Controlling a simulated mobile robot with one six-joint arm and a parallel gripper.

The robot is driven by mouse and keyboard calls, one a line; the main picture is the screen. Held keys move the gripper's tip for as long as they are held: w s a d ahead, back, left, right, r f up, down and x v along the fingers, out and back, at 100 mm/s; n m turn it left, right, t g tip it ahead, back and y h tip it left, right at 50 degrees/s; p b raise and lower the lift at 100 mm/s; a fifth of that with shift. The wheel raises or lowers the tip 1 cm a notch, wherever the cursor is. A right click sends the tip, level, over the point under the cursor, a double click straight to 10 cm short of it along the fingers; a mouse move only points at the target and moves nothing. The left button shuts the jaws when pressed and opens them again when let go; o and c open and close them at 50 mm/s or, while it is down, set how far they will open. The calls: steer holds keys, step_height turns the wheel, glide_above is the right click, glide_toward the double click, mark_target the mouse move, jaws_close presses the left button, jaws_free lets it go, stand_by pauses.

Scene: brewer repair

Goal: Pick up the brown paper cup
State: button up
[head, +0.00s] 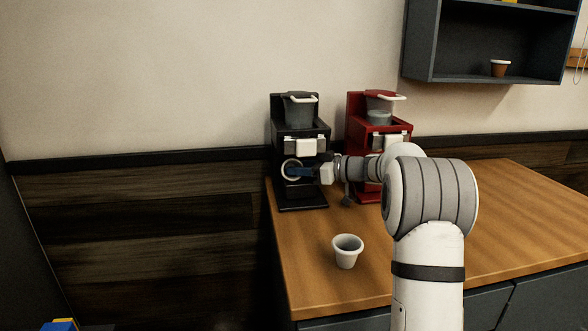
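A white cup (347,252) stands upright and apart from other things near the counter's front left corner. My gripper (299,172) is in front of the black brewer, far to the left of the brown cup and lower than it.
The black brewer (284,132) and a red brewer (355,126) stand at the counter's back left. My arm hides part of the red one. The wooden counter (520,215) is clear on the right. The wall shelf (418,45) overhangs it, open at the front.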

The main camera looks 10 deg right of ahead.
steer(key=c, duration=0.4)
steer(key=shift+b, duration=0.9)
